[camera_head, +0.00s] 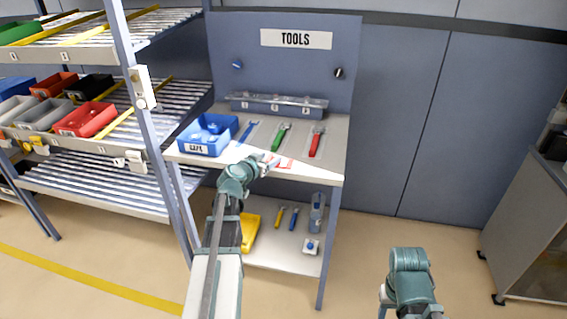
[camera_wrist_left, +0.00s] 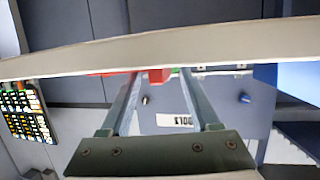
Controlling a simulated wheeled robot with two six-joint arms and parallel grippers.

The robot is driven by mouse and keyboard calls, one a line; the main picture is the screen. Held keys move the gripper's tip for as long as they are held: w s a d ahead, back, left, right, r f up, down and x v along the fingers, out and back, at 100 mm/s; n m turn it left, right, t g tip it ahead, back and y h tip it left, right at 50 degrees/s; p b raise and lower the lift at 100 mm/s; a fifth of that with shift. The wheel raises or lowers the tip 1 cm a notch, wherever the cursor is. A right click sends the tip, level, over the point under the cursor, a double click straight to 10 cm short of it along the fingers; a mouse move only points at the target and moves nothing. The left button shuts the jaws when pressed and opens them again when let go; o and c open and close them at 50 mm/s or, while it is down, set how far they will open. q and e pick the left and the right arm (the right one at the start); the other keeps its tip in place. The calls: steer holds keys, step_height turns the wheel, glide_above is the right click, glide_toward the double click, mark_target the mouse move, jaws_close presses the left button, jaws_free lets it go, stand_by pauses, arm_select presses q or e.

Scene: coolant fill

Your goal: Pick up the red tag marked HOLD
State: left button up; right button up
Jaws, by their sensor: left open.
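A small red and white tag (camera_head: 284,163) lies near the front edge of the tool bench's top, just right of my left gripper; its lettering is too small to read. My left gripper (camera_head: 268,164) is at this front edge, open and empty. In the left wrist view, which is upside down, the two fingers of the gripper (camera_wrist_left: 160,100) stand apart and point at the bench edge. A small red piece (camera_wrist_left: 155,76) shows between them at the edge and seems to be the tag. Of my right arm only a part shows at the lower right; its gripper is not visible.
The bench top (camera_head: 330,165) also holds a blue bin (camera_head: 208,134), a blue tool (camera_head: 247,131), a green wrench (camera_head: 281,137) and a red wrench (camera_head: 317,141) behind the tag. A shelf rack post (camera_head: 150,130) stands close left. Open floor lies to the right.

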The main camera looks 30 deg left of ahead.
arm_select(q)
steer(key=shift+s+a, duration=0.1)
steer(key=shift+s, duration=0.1)
steer(key=shift+c, duration=0.4)
jaws_close()
arm_select(e)
steer(key=shift+s+a, duration=0.1)
arm_select(q)
steer(key=shift+w+r, duration=0.1)
arm_select(e)
steer(key=shift+r, duration=0.1)
